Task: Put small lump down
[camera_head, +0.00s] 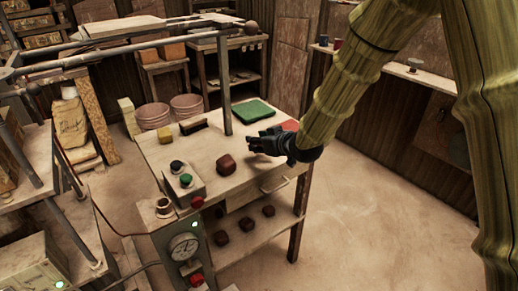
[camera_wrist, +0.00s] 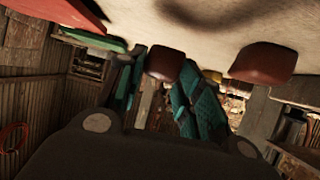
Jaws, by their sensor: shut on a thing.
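My gripper (camera_head: 268,143) is low over the right part of the worktable (camera_head: 215,190), with the red mat just beyond it. In the wrist view, where the table appears at the top, its teal fingers (camera_wrist: 160,88) are shut on a small dark brown lump (camera_wrist: 167,62). In the head view the fingers mostly hide this lump. I cannot tell whether it touches the tabletop. A larger brown lump (camera_head: 226,164) sits on the table left of my gripper; it also shows at the right in the wrist view (camera_wrist: 262,63).
A green mat (camera_head: 253,111) and a red mat (camera_head: 290,125) lie on the table's far right. A button box (camera_head: 184,185) stands at the left front, and a press post (camera_head: 226,95) rises at the back. Several brown lumps (camera_head: 246,223) rest on the lower shelf. The tabletop's front right is clear.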

